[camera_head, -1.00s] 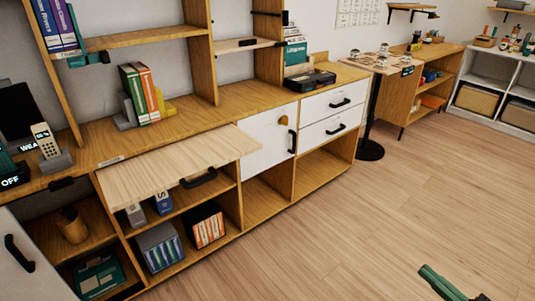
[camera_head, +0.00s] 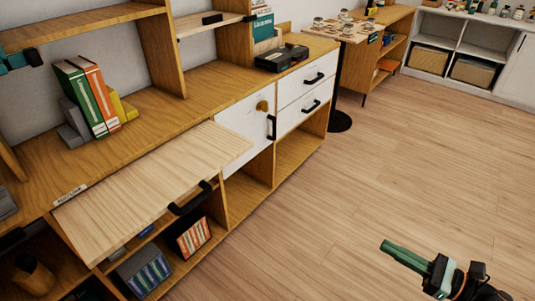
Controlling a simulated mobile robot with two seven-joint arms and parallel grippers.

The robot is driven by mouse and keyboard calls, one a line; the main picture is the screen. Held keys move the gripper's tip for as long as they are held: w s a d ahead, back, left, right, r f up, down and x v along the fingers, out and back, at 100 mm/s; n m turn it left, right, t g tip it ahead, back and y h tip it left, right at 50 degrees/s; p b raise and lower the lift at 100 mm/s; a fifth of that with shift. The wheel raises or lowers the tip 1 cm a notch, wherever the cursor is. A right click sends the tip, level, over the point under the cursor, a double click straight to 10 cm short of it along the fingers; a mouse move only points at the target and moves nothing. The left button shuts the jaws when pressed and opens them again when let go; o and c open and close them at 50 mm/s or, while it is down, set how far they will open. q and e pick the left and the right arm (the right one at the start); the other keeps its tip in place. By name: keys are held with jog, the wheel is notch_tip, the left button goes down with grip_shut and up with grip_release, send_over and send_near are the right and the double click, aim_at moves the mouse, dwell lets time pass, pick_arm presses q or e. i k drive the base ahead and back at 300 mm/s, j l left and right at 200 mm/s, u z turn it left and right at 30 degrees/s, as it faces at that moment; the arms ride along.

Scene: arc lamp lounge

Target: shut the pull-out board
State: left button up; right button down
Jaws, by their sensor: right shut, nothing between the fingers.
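The pull-out board (camera_head: 150,188) is a pale wooden panel that sticks out from the front of the cabinet, just below the worktop. A black handle (camera_head: 190,198) sits at its front edge. My right gripper (camera_head: 384,245) is at the lower right, over the open floor, with green fingers that are shut and empty. It is well apart from the board, to its right. My left gripper is not in view.
The wooden cabinet (camera_head: 225,90) carries books (camera_head: 88,97) and a black device (camera_head: 282,57). White drawers (camera_head: 306,83) and a white door (camera_head: 247,130) lie right of the board. A small round-based table (camera_head: 340,121) stands beyond. The floor (camera_head: 400,160) is clear.

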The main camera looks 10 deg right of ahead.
aim_at(105, 216)
jog(key=i+j, duration=0.75)
jog(key=j, duration=0.3)
